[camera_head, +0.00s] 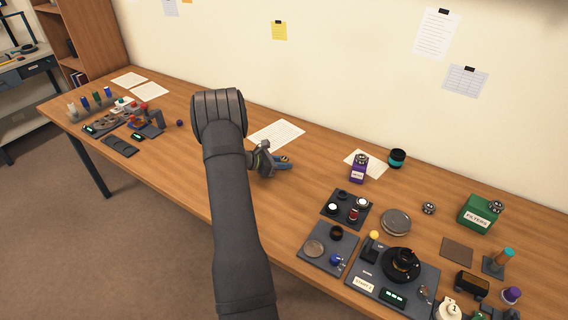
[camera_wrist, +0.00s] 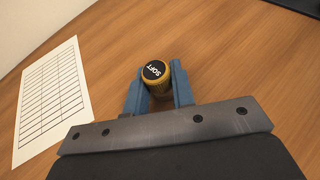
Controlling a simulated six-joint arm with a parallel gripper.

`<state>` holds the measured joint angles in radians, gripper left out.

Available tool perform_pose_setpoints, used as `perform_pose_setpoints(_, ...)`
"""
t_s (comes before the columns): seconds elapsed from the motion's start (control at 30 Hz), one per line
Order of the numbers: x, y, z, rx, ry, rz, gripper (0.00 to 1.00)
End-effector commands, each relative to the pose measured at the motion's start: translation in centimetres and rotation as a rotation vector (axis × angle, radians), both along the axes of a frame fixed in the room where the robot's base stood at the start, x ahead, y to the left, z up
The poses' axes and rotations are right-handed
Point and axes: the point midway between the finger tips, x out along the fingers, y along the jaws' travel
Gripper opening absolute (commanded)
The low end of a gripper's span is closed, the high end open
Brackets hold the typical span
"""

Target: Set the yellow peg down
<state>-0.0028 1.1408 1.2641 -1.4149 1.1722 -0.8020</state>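The yellow peg (camera_wrist: 155,88) has a ribbed side and a black top marked SOFT. In the wrist view it stands between the two blue fingers of my gripper (camera_wrist: 158,80), which appear to touch it on both sides. In the head view my gripper (camera_head: 284,162) is low over the middle of the wooden table (camera_head: 232,176), just right of my forearm. The peg is too small there to make out clearly. I cannot tell whether its bottom touches the table.
A printed sheet (camera_head: 276,134) lies behind my gripper; a gridded sheet (camera_wrist: 52,103) shows at left in the wrist view. To the right are a purple bottle (camera_head: 358,172), dark trays (camera_head: 330,258) and a green box (camera_head: 477,214). Bare wood surrounds my gripper.

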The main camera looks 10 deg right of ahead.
Motion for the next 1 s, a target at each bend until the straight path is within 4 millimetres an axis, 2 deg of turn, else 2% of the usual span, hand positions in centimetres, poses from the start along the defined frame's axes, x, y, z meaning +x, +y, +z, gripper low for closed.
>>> perform_pose_setpoints(0.37,0.0,0.0,0.4,0.000,-0.001,0.000,0.00)
perform_pose_setpoints(0.57,0.0,0.0,2.4,-0.001,-0.002,-0.001,0.00)
perform_pose_setpoints(0.67,0.0,0.0,4.5,0.000,-0.004,-0.001,0.00)
perform_pose_setpoints(1.0,-5.6,-5.4,8.7,-0.001,-0.001,-0.004,0.00)
